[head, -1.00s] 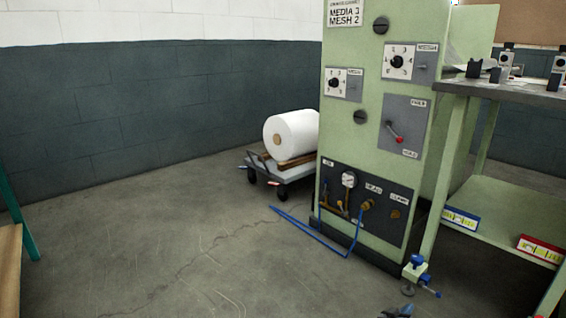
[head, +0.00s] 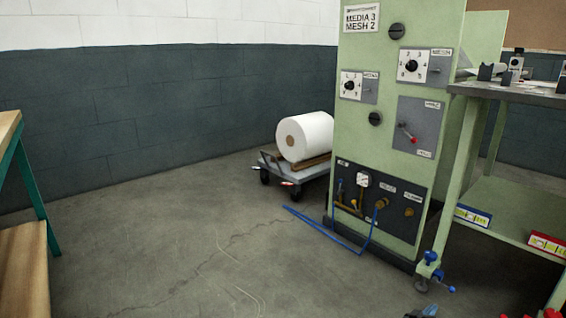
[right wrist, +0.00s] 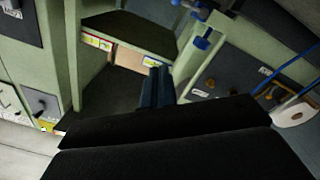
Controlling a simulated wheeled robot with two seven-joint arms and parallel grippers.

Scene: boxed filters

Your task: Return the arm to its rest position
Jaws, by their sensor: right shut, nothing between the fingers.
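My right gripper (head: 422,312) shows only as a dark tip at the bottom edge of the head view, in front of the green machine's foot. In the right wrist view its two dark fingers (right wrist: 157,88) stand side by side, closed, with nothing between them. The rest of the right arm is out of the head view. My left gripper and left arm are not in view.
A green machine (head: 380,105) with knobs and a lever stands right of centre. A blue hose (head: 325,232) lies on the floor before it. A cart (head: 282,172) carries a white roll (head: 305,137). A green bench (head: 510,92) stands at right. Floor at centre left is clear.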

